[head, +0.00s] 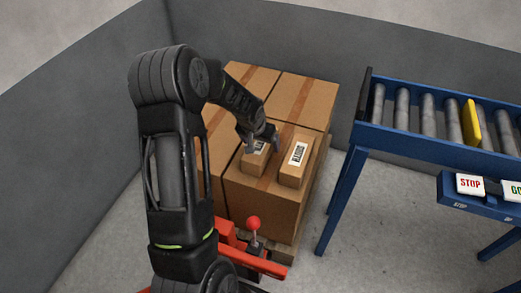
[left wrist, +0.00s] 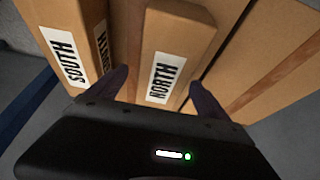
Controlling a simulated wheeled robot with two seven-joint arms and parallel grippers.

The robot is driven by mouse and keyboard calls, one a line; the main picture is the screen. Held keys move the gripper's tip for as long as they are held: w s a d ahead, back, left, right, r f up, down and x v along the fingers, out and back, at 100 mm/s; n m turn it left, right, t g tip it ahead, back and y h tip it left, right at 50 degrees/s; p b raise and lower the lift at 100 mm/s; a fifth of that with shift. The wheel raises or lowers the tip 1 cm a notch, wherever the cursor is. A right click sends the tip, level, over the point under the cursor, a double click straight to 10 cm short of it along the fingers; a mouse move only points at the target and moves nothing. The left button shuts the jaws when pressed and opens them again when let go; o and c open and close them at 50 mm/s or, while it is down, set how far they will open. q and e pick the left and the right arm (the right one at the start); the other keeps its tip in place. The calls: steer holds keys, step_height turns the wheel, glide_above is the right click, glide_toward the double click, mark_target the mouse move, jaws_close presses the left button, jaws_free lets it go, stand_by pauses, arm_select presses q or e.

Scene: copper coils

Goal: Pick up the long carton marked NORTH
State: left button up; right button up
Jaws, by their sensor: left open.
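The long carton marked NORTH (left wrist: 180,38) lies on top of the large boxes, its white label facing up in the left wrist view. In the head view this carton (head: 252,163) is partly hidden by my left gripper (head: 263,143). The gripper is open, with one finger on each side of the NORTH carton in the left wrist view (left wrist: 160,88). I cannot tell whether the fingers touch it. A second long carton, marked SOUTH (head: 293,173), lies beside it to the right. It shows at the left of the left wrist view (left wrist: 52,25). My right gripper is not in view.
Large cardboard boxes (head: 264,206) form the stack below on a wooden pallet (head: 281,250). A red frame with a red-knobbed lever (head: 253,223) stands in front. A blue roller conveyor (head: 352,160) with a yellow plate (head: 471,123) and a STOP button (head: 470,184) is at right. Grey walls enclose the back.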

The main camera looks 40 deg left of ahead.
arm_select(q)
steer(key=x, duration=0.5)
steer(key=shift+s+a+f+b, duration=0.1)
steer(key=shift+b, duration=0.3)
steer(key=shift+c, duration=0.6)
steer(key=c, duration=1.8)
steer(key=shift+o, duration=0.2)
step_height(320, 180, up, 10)
steer(key=shift+r+p, duration=0.1)
steer(key=shift+p, duration=0.75)
